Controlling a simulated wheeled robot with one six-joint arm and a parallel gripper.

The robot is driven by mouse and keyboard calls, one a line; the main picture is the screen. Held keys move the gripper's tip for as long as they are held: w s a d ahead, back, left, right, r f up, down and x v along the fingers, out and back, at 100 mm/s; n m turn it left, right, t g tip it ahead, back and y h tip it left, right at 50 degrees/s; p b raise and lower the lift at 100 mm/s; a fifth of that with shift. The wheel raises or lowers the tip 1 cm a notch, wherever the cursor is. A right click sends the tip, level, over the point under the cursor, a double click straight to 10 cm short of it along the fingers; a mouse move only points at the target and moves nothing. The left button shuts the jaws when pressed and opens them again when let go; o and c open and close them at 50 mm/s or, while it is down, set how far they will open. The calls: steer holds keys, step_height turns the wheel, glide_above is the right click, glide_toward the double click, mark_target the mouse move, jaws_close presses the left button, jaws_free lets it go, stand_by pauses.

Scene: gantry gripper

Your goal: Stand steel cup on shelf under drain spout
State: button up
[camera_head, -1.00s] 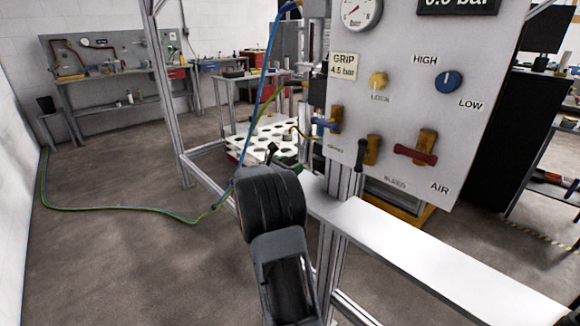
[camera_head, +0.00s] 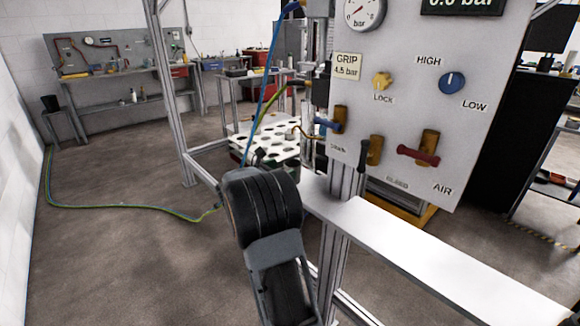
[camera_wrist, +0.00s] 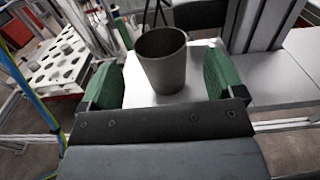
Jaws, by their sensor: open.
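The steel cup (camera_wrist: 163,68) is a grey tapered cup, upright on the white shelf (camera_wrist: 132,88) in the wrist view. My gripper (camera_wrist: 160,78) is open, with one green pad on each side of the cup and a gap to both. The shelf (camera_head: 430,255) runs along the frame below the panel. A curved brass pipe (camera_head: 300,132) beside the panel looks like the drain spout. I cannot tell whether the cup is directly below it.
The control panel (camera_head: 410,110), with knobs and valve handles, stands close to the right of my arm. A frame post (camera_head: 170,95) stands to the left. A white perforated plate (camera_head: 270,142) lies behind my wrist. Hoses hang nearby; open floor (camera_head: 120,245) lies left.

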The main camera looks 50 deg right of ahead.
steer(key=s+a+f+m+t+y, duration=0.1)
steer(key=s+a+m+y, duration=0.4)
steer(key=a, duration=0.6)
steer(key=s+a+f+m+t+y, duration=0.1)
steer(key=s+a+f+m+y, duration=0.3)
steer(key=a, duration=0.7)
steer(key=s+a+f+m+t+y, duration=0.2)
steer(key=s+a+m+y, duration=0.6)
steer(key=a, duration=0.4)
steer(key=shift+f+y, duration=0.25)
steer(key=shift+y, duration=0.25)
